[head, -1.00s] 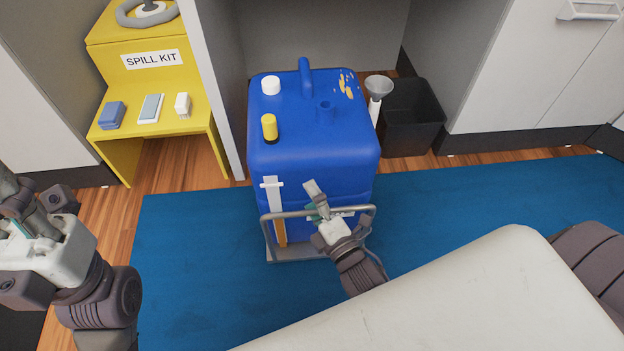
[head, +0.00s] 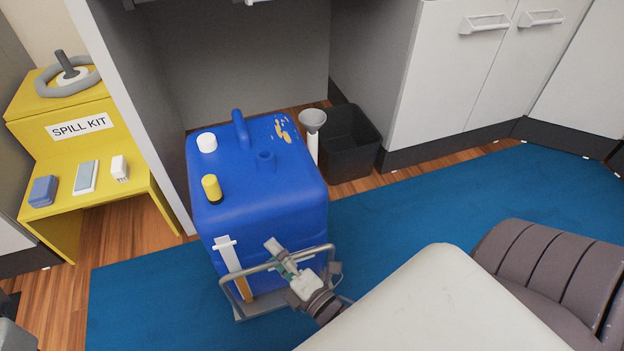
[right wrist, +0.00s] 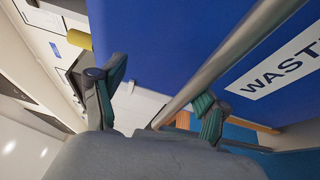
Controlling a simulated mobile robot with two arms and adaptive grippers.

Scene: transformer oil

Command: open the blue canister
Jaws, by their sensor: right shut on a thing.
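The blue canister (head: 262,203) stands upright on a small wheeled-looking carrier with a grey metal bar (head: 317,249) across its front. On its top are a white cap (head: 207,142), a yellow cap (head: 211,187), a blue handle (head: 240,129) and a short blue neck (head: 265,160). My right gripper (head: 283,262) is at the front bar, low before the canister, away from both caps.
A yellow spill kit stand (head: 97,155) is at the left, past a white panel. A grey funnel (head: 313,122) and a black bin (head: 350,150) stand behind the canister's right side. White cabinets (head: 460,80) are at the right. The blue mat (head: 440,215) has free room to the right.

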